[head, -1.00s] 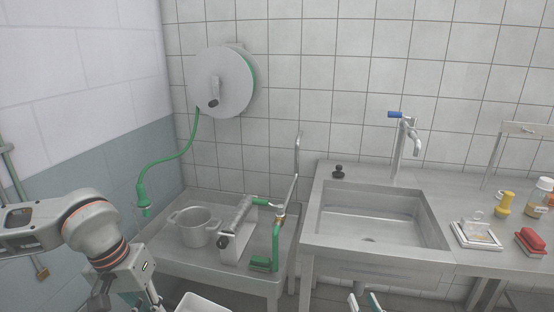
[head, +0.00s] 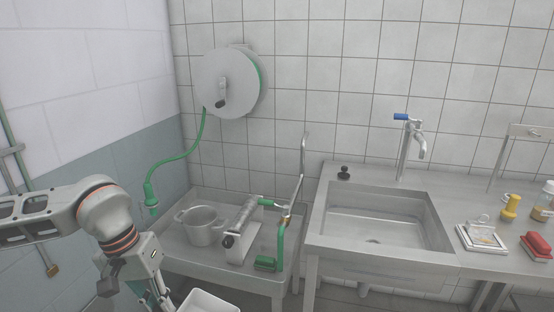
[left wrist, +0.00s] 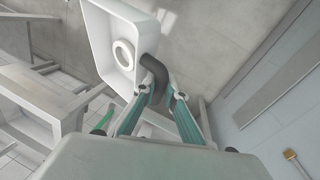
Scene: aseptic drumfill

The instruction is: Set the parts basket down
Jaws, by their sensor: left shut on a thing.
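The parts basket is a white open tray (head: 208,302), cut off by the bottom edge of the head view. My left gripper (head: 163,301) is at its left side, in front of the low steel table (head: 186,262). In the left wrist view the basket (left wrist: 97,30) is tilted in the picture, with a white ring (left wrist: 123,53) inside. There my left gripper (left wrist: 163,84) is shut on the basket's dark grey handle (left wrist: 154,68). The basket's underside is hidden, and I cannot tell what it is above. My right gripper is in neither current view.
A green hose (head: 168,160) hangs from the wall reel (head: 228,82) at the left. A steel sink (head: 375,225) stands to the right.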

